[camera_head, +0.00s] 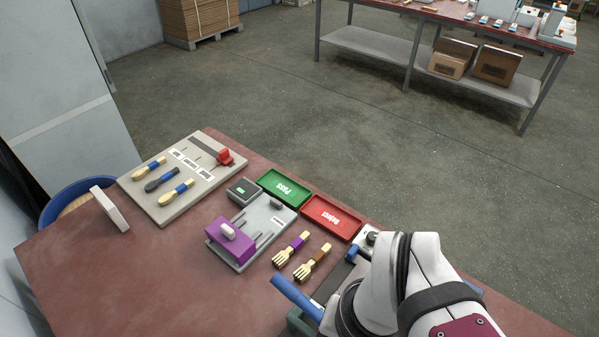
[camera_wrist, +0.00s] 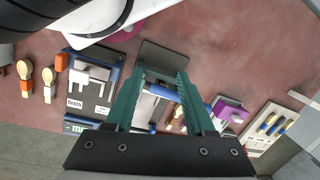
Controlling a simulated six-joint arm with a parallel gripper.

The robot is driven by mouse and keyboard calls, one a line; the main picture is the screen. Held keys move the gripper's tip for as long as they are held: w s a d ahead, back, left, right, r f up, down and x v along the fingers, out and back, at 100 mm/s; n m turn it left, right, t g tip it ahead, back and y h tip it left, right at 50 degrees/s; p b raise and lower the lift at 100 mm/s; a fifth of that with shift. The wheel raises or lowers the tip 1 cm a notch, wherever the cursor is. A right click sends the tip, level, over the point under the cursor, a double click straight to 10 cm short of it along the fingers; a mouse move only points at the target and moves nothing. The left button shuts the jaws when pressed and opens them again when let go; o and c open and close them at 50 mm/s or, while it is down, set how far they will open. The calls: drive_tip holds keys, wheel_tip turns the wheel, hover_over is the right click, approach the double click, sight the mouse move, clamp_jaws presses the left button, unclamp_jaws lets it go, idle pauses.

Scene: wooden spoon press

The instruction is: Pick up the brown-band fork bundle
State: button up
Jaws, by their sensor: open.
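The brown-band fork bundle (camera_head: 313,261) lies on the reddish table in the head view, with pale wooden tines toward the lower left. The purple-band fork bundle (camera_head: 291,248) lies beside it on the left, roughly parallel. My gripper (camera_wrist: 160,78) shows in the wrist view as two green fingers spread apart, with nothing held between them.
A blue handle (camera_head: 296,297) of a fixture stands close below the bundles. A purple clamp fixture (camera_head: 231,236) is at their left; green Pass (camera_head: 284,188) and red Reject (camera_head: 331,217) trays lie behind. The table's front left is clear.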

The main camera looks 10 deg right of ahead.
drive_tip(key=w+r+m, duration=0.1)
drive_tip(key=w, duration=0.8)
drive_tip(key=m+h, duration=0.2)
drive_tip(key=m, duration=0.1)
hover_over(314, 259)
wheel_tip(314, 259, down, 6)
wheel_tip(314, 259, down, 15)
drive_tip(key=shift+s+f, duration=0.1)
drive_tip(key=shift+f, duration=0.55)
clamp_jaws()
